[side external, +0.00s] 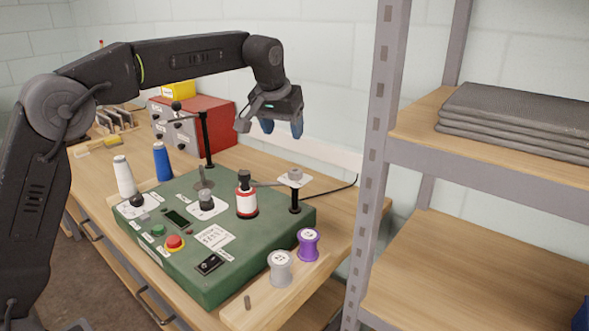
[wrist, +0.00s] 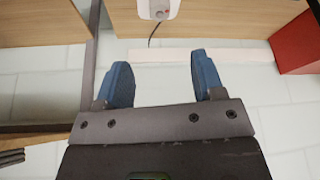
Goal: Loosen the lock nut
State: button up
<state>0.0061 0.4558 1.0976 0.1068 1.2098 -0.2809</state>
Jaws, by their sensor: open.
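A green machine box (side external: 190,262) stands on the wooden bench. At its back right, a black post (side external: 294,201) carries a small white plate with a grey nut-like piece (side external: 295,174) on top. A grey knob (side external: 206,200) sits on another white plate on the box. Neither is labelled legibly, so I cannot tell for certain which is the lock nut. My gripper (side external: 282,128) is open and empty, above and behind the box, apart from everything. In the wrist view, its blue fingers (wrist: 160,75) are spread, with a white plate (wrist: 157,8) partly visible beyond them at the top edge.
A red-and-white spool (side external: 246,203) stands on the box beside the post. Grey (side external: 281,268) and purple (side external: 308,244) spools sit at the front right. A metal shelf (side external: 376,170) rises at right. Air around my gripper is clear.

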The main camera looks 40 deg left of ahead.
aim_at(295, 170)
jog(key=x, duration=1.4)
jog(key=shift+w+f, duration=0.1)
jog(key=shift+w, duration=0.2)
jog(key=c, duration=0.9)
